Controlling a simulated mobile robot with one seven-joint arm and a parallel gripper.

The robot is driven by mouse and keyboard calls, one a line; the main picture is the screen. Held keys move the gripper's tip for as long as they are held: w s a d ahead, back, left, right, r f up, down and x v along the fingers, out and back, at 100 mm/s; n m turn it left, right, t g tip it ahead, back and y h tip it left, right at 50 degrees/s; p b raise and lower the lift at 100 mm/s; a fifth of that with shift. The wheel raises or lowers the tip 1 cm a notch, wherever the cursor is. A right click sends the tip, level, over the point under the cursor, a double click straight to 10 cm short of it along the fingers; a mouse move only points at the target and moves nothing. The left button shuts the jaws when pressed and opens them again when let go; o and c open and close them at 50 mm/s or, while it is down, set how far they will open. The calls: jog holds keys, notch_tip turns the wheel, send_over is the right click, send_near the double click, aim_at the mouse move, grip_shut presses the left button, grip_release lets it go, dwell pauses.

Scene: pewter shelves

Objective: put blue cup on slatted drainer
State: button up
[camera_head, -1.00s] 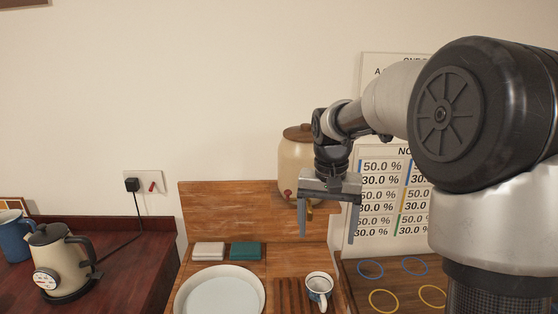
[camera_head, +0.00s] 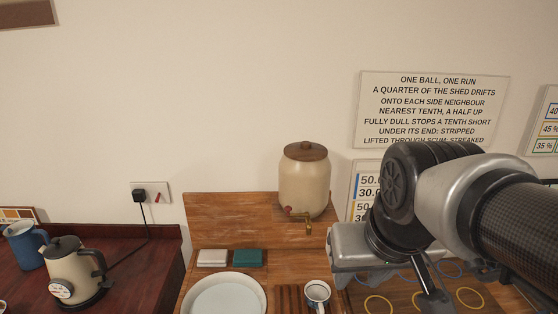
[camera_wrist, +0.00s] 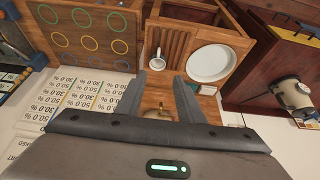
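A small pale cup with a dark bluish rim (camera_head: 318,292) stands upright on the slatted drainer (camera_head: 287,297). It also shows in the wrist view (camera_wrist: 157,61), on the slats (camera_wrist: 176,42) beside the plate. A solid blue jug-like vessel (camera_head: 24,246) stands on the dark red counter at the far left. My gripper (camera_wrist: 160,82) is open, its two fingers apart with nothing between them. It is clear of the cup. In the head view its fingertips are hard to make out behind my arm.
A white plate (camera_head: 226,296) lies left of the drainer. A cream crock with a tap (camera_head: 304,188) stands behind. A kettle (camera_head: 72,274) is on the left counter (camera_head: 130,271). A board with coloured rings (camera_wrist: 88,43) lies beside the drainer.

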aim_at(322, 310)
jog(key=w+f+g+b, duration=0.1)
jog(key=w+f+b, duration=0.1)
jog(key=f, duration=0.2)
jog(key=w+f+b, duration=0.1)
jog(key=w+f, duration=0.2)
jog(key=f, duration=0.1)
jog(key=w+f+g+b, duration=0.1)
jog(key=w+f+b, duration=0.1)
jog(key=f, duration=0.3)
jog(key=shift+w+d+f+g+b, duration=0.1)
jog(key=shift+w+g+b, duration=0.2)
jog(key=shift+w+b, duration=0.05)
grip_shut()
jog(key=w+f+b, duration=0.1)
jog(key=f+b, duration=0.1)
jog(key=f, duration=0.5)
jog(key=w+f+g+b, duration=0.1)
jog(key=w+f+b, duration=0.1)
jog(key=f, duration=0.6)
jog(key=w+f+g+b, duration=0.1)
jog(key=w+f+b, duration=0.1)
jog(key=f, duration=0.5)
jog(key=shift+f, duration=0.35)
jog(key=w, duration=0.3)
jog(key=shift+w, duration=0.55)
jog(key=shift+w+r, duration=0.1)
jog(key=shift+w, duration=0.15)
jog(key=shift+w+d, duration=0.1)
jog(key=shift+w, duration=1)
jog(key=shift+s, duration=0.15)
